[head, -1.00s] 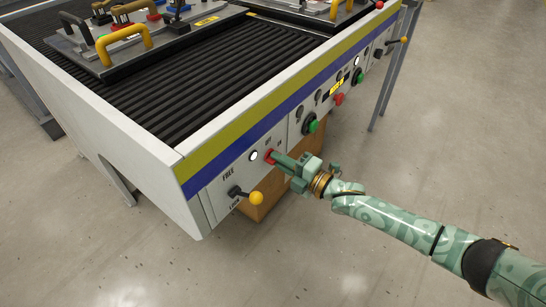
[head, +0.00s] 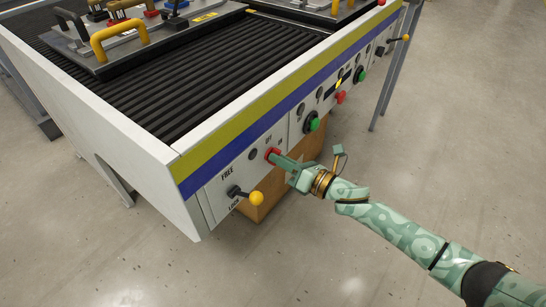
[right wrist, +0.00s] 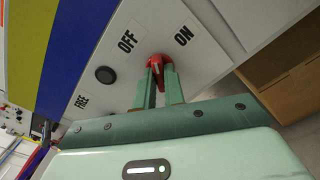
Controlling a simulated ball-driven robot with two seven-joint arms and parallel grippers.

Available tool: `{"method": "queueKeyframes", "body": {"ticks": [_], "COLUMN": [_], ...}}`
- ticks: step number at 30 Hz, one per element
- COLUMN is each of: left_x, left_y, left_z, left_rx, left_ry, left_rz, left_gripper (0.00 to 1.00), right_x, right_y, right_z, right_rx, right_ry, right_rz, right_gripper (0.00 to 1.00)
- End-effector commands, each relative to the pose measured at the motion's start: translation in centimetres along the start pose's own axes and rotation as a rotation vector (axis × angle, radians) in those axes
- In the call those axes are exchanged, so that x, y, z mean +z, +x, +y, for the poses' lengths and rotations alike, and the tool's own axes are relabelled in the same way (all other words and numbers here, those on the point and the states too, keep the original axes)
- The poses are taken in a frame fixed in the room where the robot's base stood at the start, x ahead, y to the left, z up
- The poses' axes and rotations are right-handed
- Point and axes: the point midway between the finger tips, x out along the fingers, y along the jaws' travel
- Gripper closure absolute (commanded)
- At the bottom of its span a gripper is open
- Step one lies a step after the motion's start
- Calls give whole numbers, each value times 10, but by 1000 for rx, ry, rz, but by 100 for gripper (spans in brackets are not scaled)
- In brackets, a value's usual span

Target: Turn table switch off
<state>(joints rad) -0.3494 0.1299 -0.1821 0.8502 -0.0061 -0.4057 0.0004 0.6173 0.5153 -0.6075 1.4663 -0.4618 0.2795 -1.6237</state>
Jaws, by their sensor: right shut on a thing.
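The table switch is a small red knob (head: 270,154) on the white front panel of the table. In the right wrist view the red knob (right wrist: 155,60) sits between the OFF label (right wrist: 128,41) and the ON label (right wrist: 184,36). My right gripper (head: 278,159) has its two green fingers on either side of the knob and is shut on it. The fingers (right wrist: 157,83) hide part of the knob, and I cannot tell exactly which way it points. The round lamp (head: 253,154) beside it is dark. My left gripper is not in view.
A lever with a yellow ball (head: 256,198) sits below left of the switch, between the FREE and LOCK labels. A green button (head: 314,125) and a red button (head: 340,97) are farther along the panel. A cardboard box (head: 285,178) is under the table.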

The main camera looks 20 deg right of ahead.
Motion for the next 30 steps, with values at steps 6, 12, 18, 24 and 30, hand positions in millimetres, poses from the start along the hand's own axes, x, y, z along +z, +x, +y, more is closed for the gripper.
{"method": "queueKeyframes", "body": {"ticks": [6, 12, 18, 24, 30], "left_x": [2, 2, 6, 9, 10], "left_y": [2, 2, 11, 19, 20], "left_z": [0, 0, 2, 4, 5], "left_rx": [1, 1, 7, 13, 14], "left_ry": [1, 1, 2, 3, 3], "left_rz": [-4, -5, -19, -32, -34], "left_gripper": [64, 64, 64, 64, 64], "right_x": [-2, -3, -6, -5, -3], "right_y": [-1, -1, -1, -1, -1], "right_z": [-1, -2, -4, -3, -2], "right_rx": [-4, -3, -3, -2, -3], "right_ry": [-64, -70, -263, -484, -562], "right_rz": [4, 5, 6, 7, 6], "right_gripper": [100, 100, 100, 100, 100]}}
